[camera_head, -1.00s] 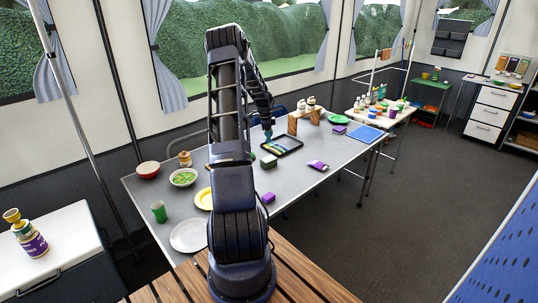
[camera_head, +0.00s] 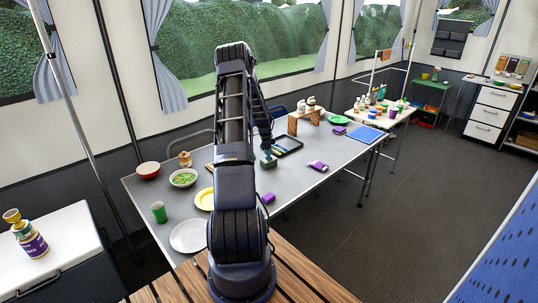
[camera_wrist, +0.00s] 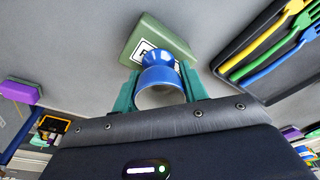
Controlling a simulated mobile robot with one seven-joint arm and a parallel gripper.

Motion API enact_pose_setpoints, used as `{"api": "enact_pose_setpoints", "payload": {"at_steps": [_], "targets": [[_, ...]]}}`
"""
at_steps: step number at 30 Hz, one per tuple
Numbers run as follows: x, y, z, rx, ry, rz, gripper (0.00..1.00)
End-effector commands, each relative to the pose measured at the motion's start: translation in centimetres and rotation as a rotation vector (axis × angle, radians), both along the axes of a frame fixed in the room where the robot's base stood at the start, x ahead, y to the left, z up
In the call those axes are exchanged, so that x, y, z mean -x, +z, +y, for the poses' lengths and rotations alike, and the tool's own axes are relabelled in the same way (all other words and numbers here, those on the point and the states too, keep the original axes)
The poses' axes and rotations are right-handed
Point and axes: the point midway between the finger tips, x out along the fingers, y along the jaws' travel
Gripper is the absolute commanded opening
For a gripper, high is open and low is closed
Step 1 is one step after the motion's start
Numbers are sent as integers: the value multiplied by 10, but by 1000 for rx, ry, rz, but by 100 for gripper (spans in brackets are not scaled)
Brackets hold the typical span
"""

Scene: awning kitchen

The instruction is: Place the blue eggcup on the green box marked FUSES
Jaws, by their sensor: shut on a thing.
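The blue eggcup (camera_wrist: 158,76) is between the teal fingers of my gripper (camera_wrist: 160,88) in the wrist view, its open rim toward the camera. My gripper is shut on it. The green box (camera_wrist: 176,36) lies just beyond the eggcup, which partly covers its white label; only an F shows clearly. I cannot tell whether eggcup and box touch. In the head view my gripper (camera_head: 267,151) is right above the green box (camera_head: 269,163) on the grey table. The eggcup is too small to make out there.
A dark tray with coloured cutlery (camera_head: 288,146) lies close beside the box. A purple box (camera_head: 268,198) and a purple-and-white packet (camera_head: 318,166) lie nearer and to the right. Bowls and plates fill the table's left part.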

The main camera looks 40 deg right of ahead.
Motion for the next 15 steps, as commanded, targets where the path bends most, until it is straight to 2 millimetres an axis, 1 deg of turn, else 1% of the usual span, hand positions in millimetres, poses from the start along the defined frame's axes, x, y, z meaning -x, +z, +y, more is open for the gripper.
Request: {"api": "enact_pose_setpoints", "payload": {"at_steps": [8, 9, 11, 12, 15], "targets": [[0, -3, 0, -1, 0, 1, 20], [0, -3, 0, 0, 0, 0, 49], [0, -2, 0, 0, 0, 0, 61], [0, -2, 0, 0, 0, 0, 65], [0, -2, 0, -1, 0, 1, 65]]}}
